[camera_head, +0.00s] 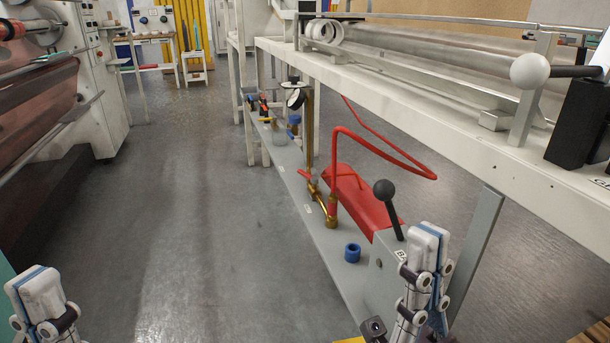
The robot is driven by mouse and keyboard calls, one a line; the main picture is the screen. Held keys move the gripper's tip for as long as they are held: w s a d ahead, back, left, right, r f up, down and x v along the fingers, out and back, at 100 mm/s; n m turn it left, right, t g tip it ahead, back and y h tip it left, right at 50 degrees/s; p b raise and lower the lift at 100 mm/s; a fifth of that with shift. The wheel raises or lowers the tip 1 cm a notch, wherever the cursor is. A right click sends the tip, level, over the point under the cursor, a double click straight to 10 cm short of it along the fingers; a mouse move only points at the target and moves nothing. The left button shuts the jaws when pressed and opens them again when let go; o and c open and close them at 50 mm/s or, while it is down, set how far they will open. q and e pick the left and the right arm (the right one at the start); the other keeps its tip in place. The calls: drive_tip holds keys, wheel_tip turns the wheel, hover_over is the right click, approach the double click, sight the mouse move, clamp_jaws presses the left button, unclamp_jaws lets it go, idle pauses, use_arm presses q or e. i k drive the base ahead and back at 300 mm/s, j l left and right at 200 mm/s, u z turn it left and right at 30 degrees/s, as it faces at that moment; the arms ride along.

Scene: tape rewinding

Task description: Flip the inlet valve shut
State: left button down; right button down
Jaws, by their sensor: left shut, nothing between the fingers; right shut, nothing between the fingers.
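A brass valve (325,203) with a red lever (305,175) stands on the low grey shelf (325,240) beneath the white machine frame. A red hose rises from the brass fitting. Farther back on the shelf are small fittings with red and blue handles (264,106). The labels are too small to read, so I cannot tell which one is the inlet valve. My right gripper (430,235) is shut and empty, in front and right of the brass valve, apart from it. My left gripper (37,283) is shut and empty at the lower left, far from the valves.
A grey box with a black-knobbed lever (385,190) stands near my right gripper, beside a red block (355,200). A blue ring (352,252) lies on the shelf. A round gauge (295,98) stands farther back. The white frame (440,133) overhangs on the right. The left floor is clear.

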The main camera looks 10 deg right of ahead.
sight(314, 180)
drive_tip(key=i+j+z, duration=0.35)
drive_tip(key=j, duration=0.2)
drive_tip(key=i+j+z, duration=0.35)
drive_tip(key=j, duration=0.3)
drive_tip(key=i+j+z, duration=0.15)
drive_tip(key=j, duration=0.2)
drive_tip(key=i+j+z, duration=0.2)
drive_tip(key=j, duration=0.15)
drive_tip(key=k, duration=0.1)
